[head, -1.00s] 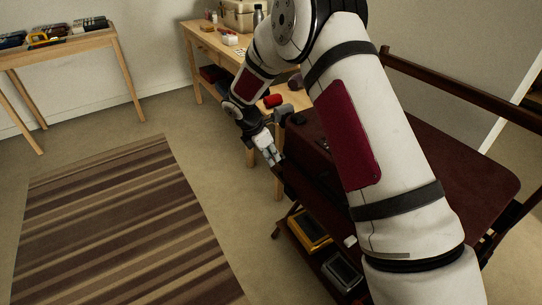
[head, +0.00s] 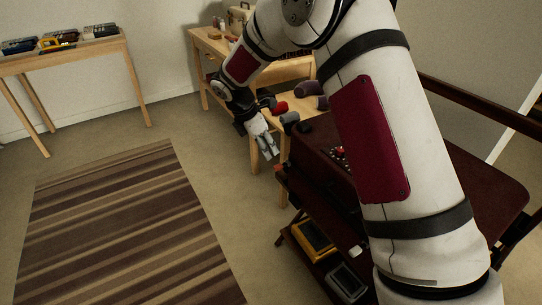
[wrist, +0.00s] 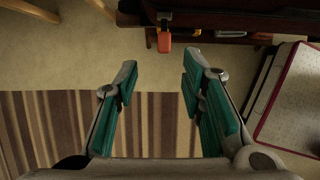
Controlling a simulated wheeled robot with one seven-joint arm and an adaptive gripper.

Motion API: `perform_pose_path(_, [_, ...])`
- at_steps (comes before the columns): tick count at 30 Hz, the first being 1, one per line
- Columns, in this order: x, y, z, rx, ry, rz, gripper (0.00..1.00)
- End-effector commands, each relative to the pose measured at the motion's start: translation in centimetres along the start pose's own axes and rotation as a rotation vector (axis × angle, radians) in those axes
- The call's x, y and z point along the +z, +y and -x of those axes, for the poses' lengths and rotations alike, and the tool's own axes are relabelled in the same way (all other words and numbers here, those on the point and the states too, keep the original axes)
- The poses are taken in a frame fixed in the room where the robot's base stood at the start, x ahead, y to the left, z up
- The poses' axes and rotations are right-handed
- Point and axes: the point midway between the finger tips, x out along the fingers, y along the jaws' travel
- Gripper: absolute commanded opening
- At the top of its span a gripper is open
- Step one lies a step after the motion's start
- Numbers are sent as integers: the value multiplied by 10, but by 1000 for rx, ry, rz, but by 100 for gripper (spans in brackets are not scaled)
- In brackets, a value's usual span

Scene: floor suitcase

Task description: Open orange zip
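The orange zip pull (wrist: 165,42) hangs from the edge of a dark suitcase (wrist: 215,20) at the top of the wrist view. In the head view, a small orange spot (head: 281,171) shows at the left side of the dark maroon suitcase (head: 318,148). My gripper (wrist: 160,72) is open, with its green-padded fingers apart and nothing between them. The pull lies beyond the fingertips, roughly in line with the gap, and is not touched. In the head view my gripper (head: 270,150) is just left of the suitcase. My arm hides part of the suitcase.
The suitcase rests on a dark wooden stand (head: 440,90). Yellow and grey cases (head: 312,238) lie on its lower shelf. A wooden bench (head: 207,52) with items stands behind my gripper. A striped rug (head: 120,230) and bare carpet lie clear to the left.

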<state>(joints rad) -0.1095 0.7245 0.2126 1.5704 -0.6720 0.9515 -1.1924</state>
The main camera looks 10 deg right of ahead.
Motion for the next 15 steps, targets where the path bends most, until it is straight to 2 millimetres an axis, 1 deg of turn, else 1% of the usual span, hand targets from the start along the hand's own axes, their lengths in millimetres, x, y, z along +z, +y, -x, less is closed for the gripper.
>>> perform_pose_path(1, [0,0,9,3,0,0,37])
perform_pose_path(3, [0,1,19,2,-1,1,37])
perform_pose_path(6, [0,0,28,1,0,0,37])
perform_pose_path(10, [0,0,34,0,0,0,37])
perform_pose_path(15, [0,0,35,0,0,0,37])
